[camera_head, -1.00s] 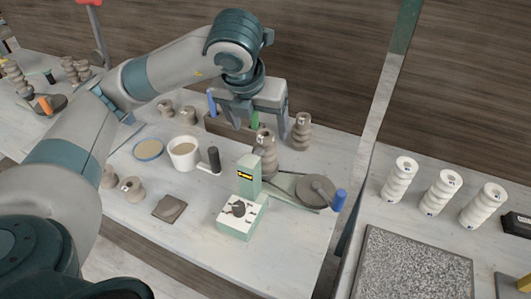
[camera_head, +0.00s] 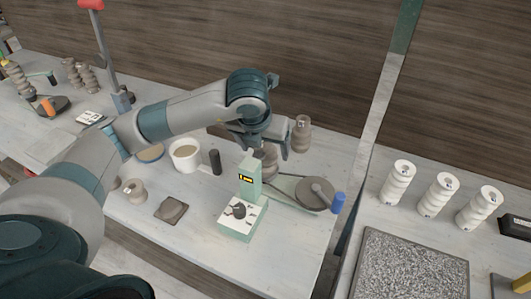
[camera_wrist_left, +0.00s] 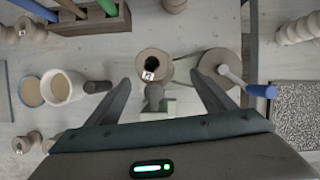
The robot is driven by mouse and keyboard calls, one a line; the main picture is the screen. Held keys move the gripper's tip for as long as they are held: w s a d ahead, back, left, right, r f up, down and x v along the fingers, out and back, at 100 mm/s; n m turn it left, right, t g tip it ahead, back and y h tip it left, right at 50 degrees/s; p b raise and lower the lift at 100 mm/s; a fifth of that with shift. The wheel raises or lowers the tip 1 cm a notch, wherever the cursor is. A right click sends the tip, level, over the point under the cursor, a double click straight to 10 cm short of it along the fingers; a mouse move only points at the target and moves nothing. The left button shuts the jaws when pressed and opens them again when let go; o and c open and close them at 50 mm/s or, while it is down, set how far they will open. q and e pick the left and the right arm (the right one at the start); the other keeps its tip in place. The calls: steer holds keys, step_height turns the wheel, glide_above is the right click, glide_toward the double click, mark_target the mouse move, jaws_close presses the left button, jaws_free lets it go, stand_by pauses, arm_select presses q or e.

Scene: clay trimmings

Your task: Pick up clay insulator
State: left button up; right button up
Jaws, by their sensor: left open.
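Another clay insulator (camera_head: 302,132) stands behind and to the right. My right gripper is not in view.
The green device (camera_head: 249,178) and a grey wheel (camera_head: 315,194) with a blue handle stand close in front. White insulators (camera_head: 438,195) stand on the right table. A tool holder (camera_wrist_left: 95,22) is nearby.

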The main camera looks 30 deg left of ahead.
mark_target(266, 155)
arm_select(q)
steer(key=shift+x, duration=1.05)
steer(key=shift+w+a+f+p, duration=0.4)
steer(key=shift+f+p, duration=0.25)
steer(key=shift+p, duration=0.35)
steer(key=p+x, duration=0.1)
steer(key=x, duration=0.1)
steer(key=shift+w+a+f, duration=0.1)
steer(key=shift+w+f, duration=0.15)
steer(key=shift+f, duration=0.1)
steer(key=shift+w+f, duration=0.15)
steer(key=shift+f, duration=0.2)
steer(key=shift+c, duration=0.2)
steer(key=c, duration=1.6)
